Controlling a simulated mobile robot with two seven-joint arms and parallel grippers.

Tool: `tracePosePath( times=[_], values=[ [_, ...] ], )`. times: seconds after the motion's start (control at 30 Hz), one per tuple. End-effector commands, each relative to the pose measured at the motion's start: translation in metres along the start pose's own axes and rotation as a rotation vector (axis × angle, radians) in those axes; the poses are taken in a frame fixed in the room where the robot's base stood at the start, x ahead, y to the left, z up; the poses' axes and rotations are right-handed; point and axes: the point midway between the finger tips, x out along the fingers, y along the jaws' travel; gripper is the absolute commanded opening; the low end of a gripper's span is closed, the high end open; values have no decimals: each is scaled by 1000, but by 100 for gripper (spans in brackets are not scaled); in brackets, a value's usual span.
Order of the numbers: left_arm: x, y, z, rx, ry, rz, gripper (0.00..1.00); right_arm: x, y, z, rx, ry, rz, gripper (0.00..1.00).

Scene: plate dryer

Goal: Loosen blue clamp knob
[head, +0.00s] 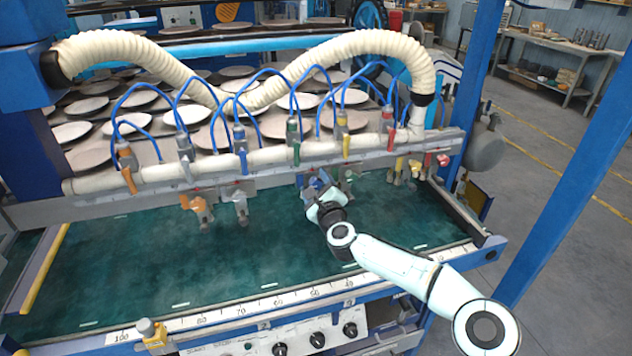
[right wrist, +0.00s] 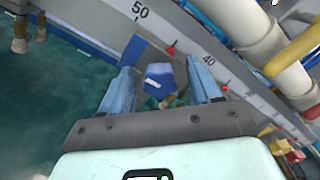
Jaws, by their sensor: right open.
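The blue clamp knob (right wrist: 160,76) is in the middle of the right wrist view, in front of the grey rail. It stands between the two blue-grey fingers of my right gripper (right wrist: 162,88), with a visible gap on each side. In the head view the blue clamp (head: 313,184) hangs below the rail, partly hidden by my right gripper (head: 319,203), which reaches it from the lower right. My right gripper is open around the knob. My left gripper is out of view.
The rail (head: 270,176) carries other clamps: an orange one (head: 197,209) and a grey one (head: 240,207) to the left, and several on the right. Blue hoses and a cream duct (head: 350,45) hang above. The green bed (head: 130,265) is mostly clear.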

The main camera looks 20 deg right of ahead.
Motion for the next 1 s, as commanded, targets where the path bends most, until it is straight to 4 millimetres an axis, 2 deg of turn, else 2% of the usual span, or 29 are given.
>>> tracePosePath(
  times=[0.27, 0.3, 0.47, 0.77, 1.0],
  values=[
    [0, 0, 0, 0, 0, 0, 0, 2, 1, 0, -1, 0, 1, 63],
    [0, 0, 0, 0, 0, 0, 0, 2, 1, 0, -1, 0, 1, 59],
    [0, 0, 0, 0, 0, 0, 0, 2, 0, 0, -1, 0, 0, 7],
    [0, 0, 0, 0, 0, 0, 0, 2, 0, 1, -11, -2, 0, 7],
    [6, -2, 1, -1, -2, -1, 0, 1, 1, 1, -96, -3, -1, 7]
  ],
)
